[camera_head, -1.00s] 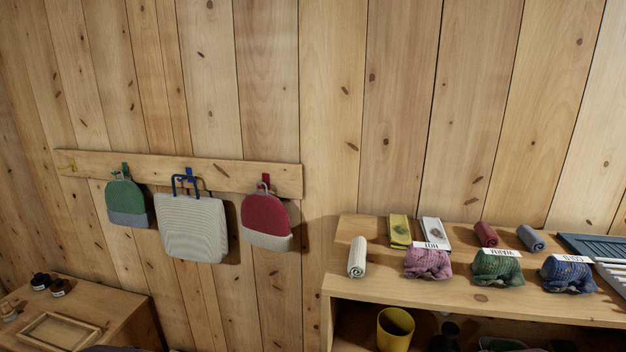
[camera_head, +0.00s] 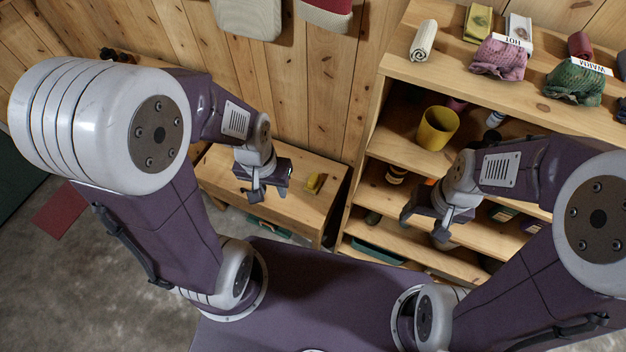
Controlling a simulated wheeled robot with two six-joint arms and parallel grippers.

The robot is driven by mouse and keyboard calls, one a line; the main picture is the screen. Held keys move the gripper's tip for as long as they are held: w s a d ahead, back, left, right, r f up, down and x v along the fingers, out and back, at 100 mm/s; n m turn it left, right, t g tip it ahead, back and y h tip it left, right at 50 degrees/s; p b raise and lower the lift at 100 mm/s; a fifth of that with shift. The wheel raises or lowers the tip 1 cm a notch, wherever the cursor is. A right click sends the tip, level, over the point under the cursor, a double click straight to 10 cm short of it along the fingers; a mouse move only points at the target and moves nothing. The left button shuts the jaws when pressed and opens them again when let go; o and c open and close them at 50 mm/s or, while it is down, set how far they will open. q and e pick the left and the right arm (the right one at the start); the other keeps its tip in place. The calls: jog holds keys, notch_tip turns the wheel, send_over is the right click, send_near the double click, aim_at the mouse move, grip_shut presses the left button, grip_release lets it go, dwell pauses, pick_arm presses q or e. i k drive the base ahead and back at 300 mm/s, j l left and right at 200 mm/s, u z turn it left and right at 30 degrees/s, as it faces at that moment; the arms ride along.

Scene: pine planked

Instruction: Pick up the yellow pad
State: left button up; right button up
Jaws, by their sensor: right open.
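My right gripper (camera_head: 425,222) is open and empty in front of the shelf unit. A folded yellow cloth-like piece (camera_head: 478,22) also lies on the shelf top.
Pink (camera_head: 498,58) and green (camera_head: 574,82) knitted items sit on top. A grey pad (camera_head: 247,18) hangs on the wall.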

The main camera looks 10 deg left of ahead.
aim_at(314, 183)
jog(key=z, duration=1.85)
jog(key=u, duration=2.3)
jog(key=i+j, duration=0.35)
jog(key=j, duration=0.15)
jog(key=i+j, duration=0.35)
jog(key=j, duration=0.15)
